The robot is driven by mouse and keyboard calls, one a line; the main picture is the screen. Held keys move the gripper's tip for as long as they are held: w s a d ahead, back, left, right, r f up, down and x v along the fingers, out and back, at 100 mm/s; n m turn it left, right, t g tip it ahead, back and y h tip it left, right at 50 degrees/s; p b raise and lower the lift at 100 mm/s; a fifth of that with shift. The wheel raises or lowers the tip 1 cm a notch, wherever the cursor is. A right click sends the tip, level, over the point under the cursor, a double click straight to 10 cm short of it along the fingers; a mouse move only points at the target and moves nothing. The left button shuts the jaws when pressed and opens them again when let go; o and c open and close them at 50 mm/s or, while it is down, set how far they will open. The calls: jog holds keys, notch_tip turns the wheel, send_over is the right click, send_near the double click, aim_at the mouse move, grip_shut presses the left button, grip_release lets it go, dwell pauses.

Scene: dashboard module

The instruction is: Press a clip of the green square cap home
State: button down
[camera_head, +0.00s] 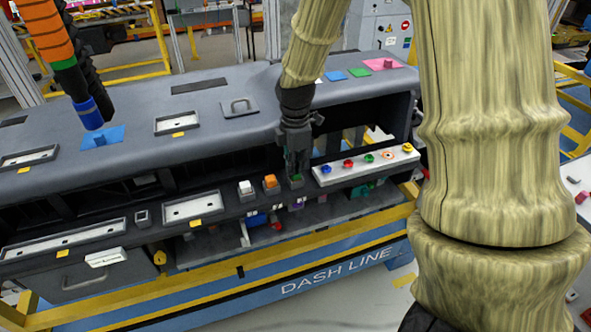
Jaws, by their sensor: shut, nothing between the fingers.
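The green square cap (296,179) sits on the front rail of the grey dashboard module, at the right end of a short row of square caps. My gripper (295,174) points down right above it, with its fingers shut and nothing held. The fingertips are at or very close to the top of the cap; I cannot tell whether they touch. They hide much of the cap. The cap's clips are too small to make out.
A white cap (245,187) and an orange cap (270,182) stand to the left of the green one. A white panel (340,178) with several coloured round knobs lies close on the right. The dashboard's upper shelf (215,90) rises behind.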

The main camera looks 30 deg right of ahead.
notch_tip(320, 180, up, 8)
jog(key=p, duration=0.7)
dwell(0.3)
jog(key=shift+f, duration=0.1)
dwell(0.4)
